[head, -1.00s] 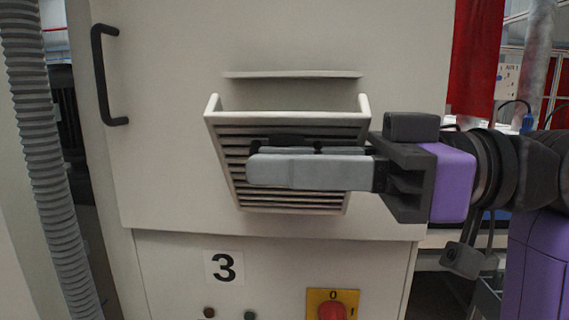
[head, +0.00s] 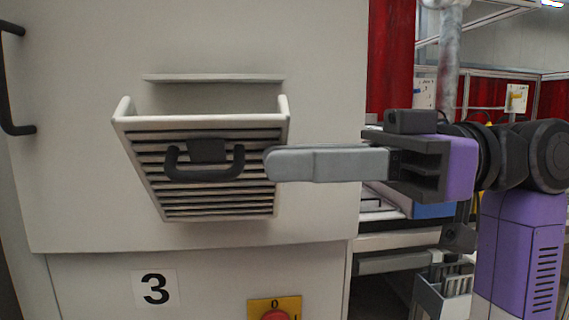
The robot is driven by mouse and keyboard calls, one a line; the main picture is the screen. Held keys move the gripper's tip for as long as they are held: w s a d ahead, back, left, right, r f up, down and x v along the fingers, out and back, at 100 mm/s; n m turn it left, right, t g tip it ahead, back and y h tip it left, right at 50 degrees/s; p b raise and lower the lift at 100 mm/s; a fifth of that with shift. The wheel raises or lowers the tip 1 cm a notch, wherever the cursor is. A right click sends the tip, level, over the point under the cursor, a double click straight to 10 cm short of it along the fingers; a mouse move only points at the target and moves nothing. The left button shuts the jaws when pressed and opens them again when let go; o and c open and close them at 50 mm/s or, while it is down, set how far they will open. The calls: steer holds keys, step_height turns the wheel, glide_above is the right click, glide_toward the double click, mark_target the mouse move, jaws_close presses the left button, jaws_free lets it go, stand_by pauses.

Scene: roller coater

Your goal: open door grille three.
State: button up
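Door grille three (head: 215,205) is a pale slatted flap on a light panel above a label reading "3" (head: 155,289). It is tilted out at the top, and the opening behind its top edge shows. Its black handle (head: 204,168) is in full view on its front. My gripper (head: 270,164) reaches in from the right, with its grey fingertips just right of the handle, over the right edge of the grille. The fingers overlap side-on, so the gap between them is hidden. The handle does not look held.
A thin ledge (head: 213,78) juts out above the grille. A black door handle (head: 12,85) is at the far left. A red knob on a yellow plate (head: 274,305) is below. Grey bins (head: 443,292) and a red curtain (head: 390,60) are to the right.

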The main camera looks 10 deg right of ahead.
steer(key=shift+d, duration=0.1)
steer(key=d, duration=0.8)
steer(key=shift+s+d, duration=0.15)
steer(key=shift+d, duration=0.25)
stand_by(0.4)
stand_by(0.8)
